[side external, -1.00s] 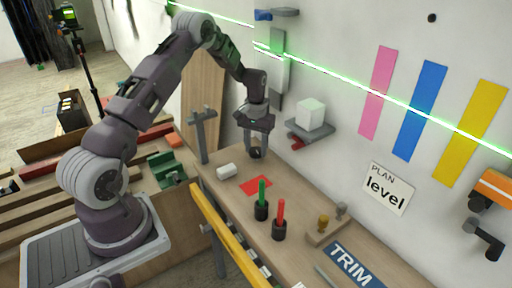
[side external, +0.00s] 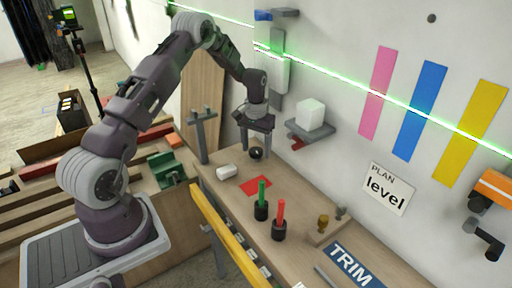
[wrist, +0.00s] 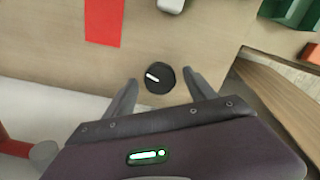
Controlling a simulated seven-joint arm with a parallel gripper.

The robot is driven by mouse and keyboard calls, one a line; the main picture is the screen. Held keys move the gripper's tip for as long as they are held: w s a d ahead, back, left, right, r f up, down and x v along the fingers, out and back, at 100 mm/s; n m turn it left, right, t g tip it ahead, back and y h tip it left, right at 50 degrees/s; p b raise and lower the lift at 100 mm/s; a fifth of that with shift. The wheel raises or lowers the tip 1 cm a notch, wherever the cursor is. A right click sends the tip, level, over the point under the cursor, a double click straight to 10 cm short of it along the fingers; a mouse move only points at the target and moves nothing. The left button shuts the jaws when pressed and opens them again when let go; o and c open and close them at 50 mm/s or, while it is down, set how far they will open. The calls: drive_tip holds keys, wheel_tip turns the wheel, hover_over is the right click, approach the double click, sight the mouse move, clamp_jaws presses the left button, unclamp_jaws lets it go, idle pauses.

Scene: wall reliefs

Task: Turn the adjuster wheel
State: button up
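A small black round wheel (side external: 256,153) with a white line on its top sits on the wooden bench top near the wall. In the wrist view the wheel (wrist: 160,85) lies between my two fingers, with its white line slanting. My gripper (side external: 256,146) points down over it and is open, with one finger on each side. In the wrist view my gripper (wrist: 161,76) shows a gap between each finger and the wheel. I cannot tell exactly how far the fingertips are above the bench.
A wall shelf (side external: 301,134) with a white block (side external: 310,114) and a red part (side external: 296,144) below it is close right of my gripper. A white piece (side external: 226,171), red sheet (side external: 256,186), green-handled tool (side external: 262,200) and red-handled tool (side external: 280,218) are on the bench.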

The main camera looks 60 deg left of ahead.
sight(256, 150)
wheel_tip(256, 150, up, 7)
drive_tip(key=shift+r, duration=0.1)
idle(0.3)
